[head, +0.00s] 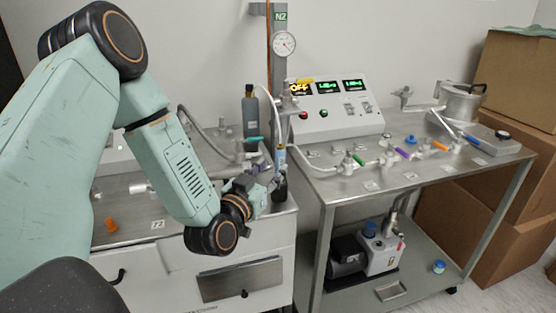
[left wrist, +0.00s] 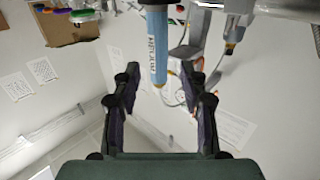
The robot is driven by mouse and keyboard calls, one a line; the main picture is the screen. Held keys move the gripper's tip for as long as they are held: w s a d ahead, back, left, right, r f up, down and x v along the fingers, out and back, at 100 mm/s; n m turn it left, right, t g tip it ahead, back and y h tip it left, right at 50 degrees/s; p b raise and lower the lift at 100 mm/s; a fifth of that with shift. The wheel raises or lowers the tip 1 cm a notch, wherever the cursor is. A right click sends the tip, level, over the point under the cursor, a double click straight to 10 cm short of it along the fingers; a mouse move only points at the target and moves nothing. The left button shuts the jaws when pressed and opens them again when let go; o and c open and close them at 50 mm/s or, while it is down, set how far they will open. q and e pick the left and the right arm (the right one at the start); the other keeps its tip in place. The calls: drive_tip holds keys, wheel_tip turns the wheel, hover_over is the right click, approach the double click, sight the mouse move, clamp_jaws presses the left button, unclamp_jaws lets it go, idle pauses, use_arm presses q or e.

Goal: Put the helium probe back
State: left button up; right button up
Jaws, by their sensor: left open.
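The helium probe is a light blue cylinder with dark lettering and an orange tip. In the left wrist view the probe (left wrist: 157,45) comes in from the top and stands between the fingertips of my left gripper (left wrist: 160,76), with gaps visible on both sides. In the head view my left gripper (head: 270,181) is at the right edge of the left bench, and the probe (head: 281,155) shows as a small blue piece just above it. The gripper is open. Whether the probe rests in a holder is hidden. My right gripper is not in view.
A grey post with a round gauge (head: 284,43) rises behind the gripper. A dark bottle (head: 251,115) stands close by. The right steel table (head: 430,183) carries a control box (head: 335,108), coloured valves and pipes. A pump (head: 380,248) sits on its lower shelf. Cardboard boxes (head: 515,85) stand right.

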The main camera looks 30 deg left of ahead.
use_arm(q)
drive_tip(key=s+p, duration=0.1)
drive_tip(key=s, duration=0.5)
drive_tip(key=s+d+f+m+g+h, duration=0.15)
drive_tip(key=s+d+f+g, duration=0.3)
drive_tip(key=f, duration=0.45)
drive_tip(key=s+d+f+g+h, duration=0.25)
drive_tip(key=d+f+g, duration=0.2)
drive_tip(key=f, duration=0.35)
drive_tip(key=s+d+f+g, duration=0.1)
drive_tip(key=s+f+g, duration=0.3)
drive_tip(key=s, duration=0.7)
drive_tip(key=s+d+f+g+y, duration=0.1)
drive_tip(key=s+f+g, duration=0.3)
drive_tip(key=s, duration=0.6)
drive_tip(key=shift+s+d+f+g+y, duration=0.35)
drive_tip(key=shift+d+f, duration=0.15)
drive_tip(key=shift+f, duration=0.45)
